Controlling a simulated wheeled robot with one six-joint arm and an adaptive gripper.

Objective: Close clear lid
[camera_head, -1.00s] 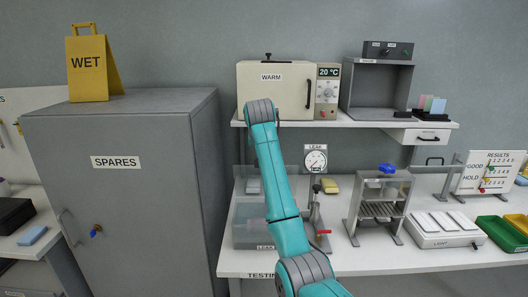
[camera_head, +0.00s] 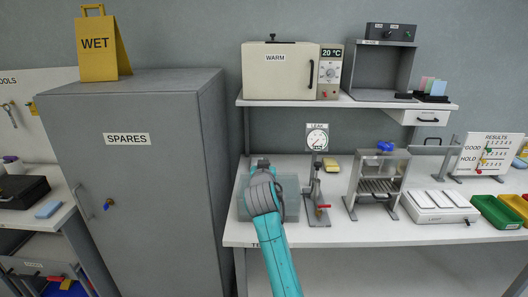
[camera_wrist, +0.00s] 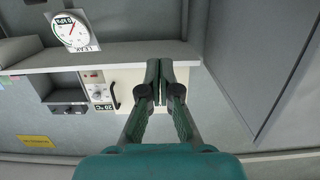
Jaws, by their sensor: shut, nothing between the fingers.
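The clear lid belongs to the see-through box of the leak station (camera_head: 290,205) at the left end of the bench. My arm covers the middle of this box in the head view. A pale see-through surface shows on both sides of my wrist, but I cannot tell the lid's exact angle. My gripper (camera_wrist: 159,68) is shut and empty in the wrist view, its fingers side by side. In the head view my wrist is over the box and hides the fingers. Whether they touch the lid cannot be seen.
A clamp stand with a red handle (camera_head: 322,207) is close right of the box, with a slotted metal rack (camera_head: 378,185) beyond it. The tall SPARES cabinet (camera_head: 150,180) stands to the left. A shelf with the WARM oven (camera_head: 278,85) is above. A gauge (camera_head: 317,138) hangs behind.

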